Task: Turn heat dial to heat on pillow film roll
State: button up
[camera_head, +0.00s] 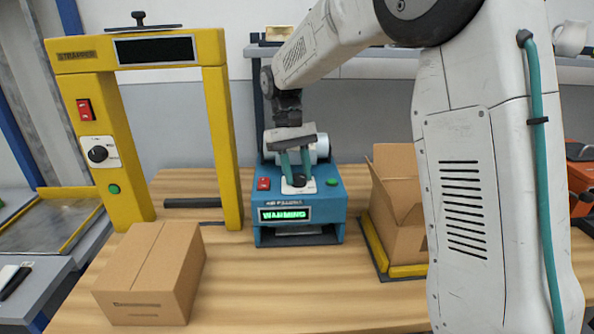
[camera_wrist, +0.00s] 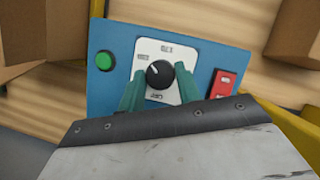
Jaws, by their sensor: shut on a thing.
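The blue air-pillow machine (camera_head: 328,202) stands on the wooden table, its green screen (camera_head: 284,214) reading WARMING. The heat dial is a black knob (camera_wrist: 160,74) on a white plate (camera_wrist: 181,56) on its top panel. The knob's white mark points up and left in the wrist view, toward a small label there. My gripper (camera_head: 296,172) comes down from above, its teal fingers on either side of the knob, shut on it. The wrist view shows my gripper (camera_wrist: 159,80) too. The white film roll (camera_head: 321,146) sits behind the panel, partly hidden by my wrist.
A red switch (camera_wrist: 222,84) and green button (camera_wrist: 105,61) flank the dial plate. A yellow strapper frame (camera_head: 216,130) stands left, with its own dial (camera_head: 98,154). A closed carton (camera_head: 150,272) is front left; an open carton (camera_head: 398,200) is right of the machine.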

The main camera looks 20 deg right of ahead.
jog(key=m, duration=0.2)
jog(key=m+y, duration=0.1)
jog(key=m, duration=0.1)
jog(key=shift+d+m+y, duration=0.15)
jog(key=shift+m+y, duration=0.15)
jog(key=shift+s+m+t+y, duration=0.15)
jog(key=shift+m+y, duration=0.3)
jog(key=shift+m, duration=0.7)
jog(key=shift+w+m+t+y, duration=0.1)
jog(key=shift+m+t+y, duration=0.25)
jog(key=shift+m, duration=0.8)
jog(key=o, duration=1)
jog(key=shift+c, duration=0.2)
jog(key=v, duration=0.7)
jog(key=shift+d+r, duration=0.2)
jog(key=shift+r, duration=0.15)
